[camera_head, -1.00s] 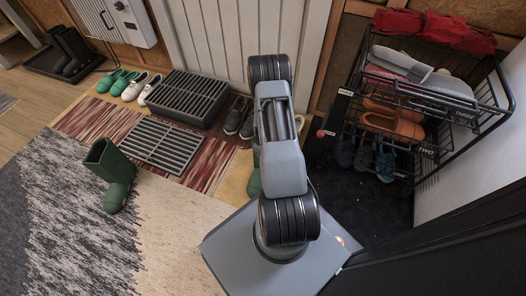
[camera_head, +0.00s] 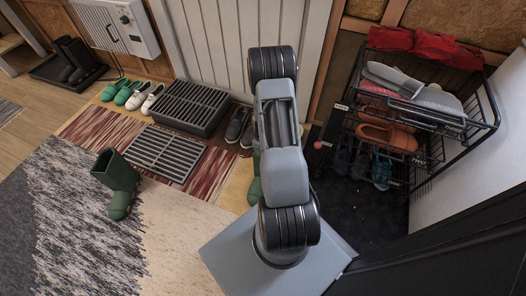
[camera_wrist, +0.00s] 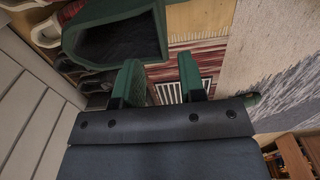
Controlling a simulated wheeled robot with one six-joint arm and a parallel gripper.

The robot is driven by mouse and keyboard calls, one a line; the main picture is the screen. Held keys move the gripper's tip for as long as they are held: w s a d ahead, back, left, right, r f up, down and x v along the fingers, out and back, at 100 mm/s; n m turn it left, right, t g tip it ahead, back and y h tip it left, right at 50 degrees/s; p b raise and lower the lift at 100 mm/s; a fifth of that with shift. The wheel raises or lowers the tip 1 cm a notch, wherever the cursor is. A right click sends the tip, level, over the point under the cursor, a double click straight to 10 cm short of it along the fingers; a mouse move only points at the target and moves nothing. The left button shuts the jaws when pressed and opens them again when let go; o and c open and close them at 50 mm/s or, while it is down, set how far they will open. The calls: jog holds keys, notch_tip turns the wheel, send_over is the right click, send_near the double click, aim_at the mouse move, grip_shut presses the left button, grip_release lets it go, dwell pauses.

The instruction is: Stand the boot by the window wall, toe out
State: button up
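One green boot (camera_head: 119,184) stands upright on the rug at the left in the head view. A second green boot (camera_head: 255,188) is mostly hidden behind my arm. In the wrist view, a green boot's shaft (camera_wrist: 158,20) with a dark opening shows close up, just beyond my fingers and to the upper left. My gripper (camera_wrist: 160,82) shows two green-faced fingers standing apart, with floor and grate visible between them. The boot shaft is not between the fingers. Whether a finger touches it I cannot tell. My gripper is hidden in the head view. No window is visible.
A flat grate (camera_head: 165,153) and a raised grate (camera_head: 188,104) lie on the red striped mat. Shoes line the wall below a white heater (camera_head: 117,27). A wire shoe rack (camera_head: 455,128) stands at the right. The pale rug (camera_head: 185,235) has free room.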

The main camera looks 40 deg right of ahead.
jog(key=shift+r, duration=0.55)
jog(key=w+a+r+m, duration=0.1)
jog(key=a+r, duration=0.3)
jog(key=r, duration=0.3)
jog(key=a+r+m+t, duration=0.1)
jog(key=a+r, duration=0.2)
jog(key=r, duration=0.4)
jog(key=w+a+r+m, duration=0.1)
jog(key=a+r, duration=0.3)
jog(key=r, duration=0.2)
jog(key=s+a+r+m+t, duration=0.1)
jog(key=s+a+r+m, duration=0.1)
jog(key=s+a+r, duration=0.8)
notch_tip(320, 180, up, 2)
jog(key=shift+s+a+m+t, duration=0.3)
jog(key=shift+s+a, duration=0.05)
jog(key=shift+s, duration=0.2)
notch_tip(320, 180, up, 34)
jog(key=t+p, duration=0.1)
jog(key=p, duration=3.1)
jog(key=shift+s+a+r+p, duration=0.15)
jog(key=shift+p, duration=0.15)
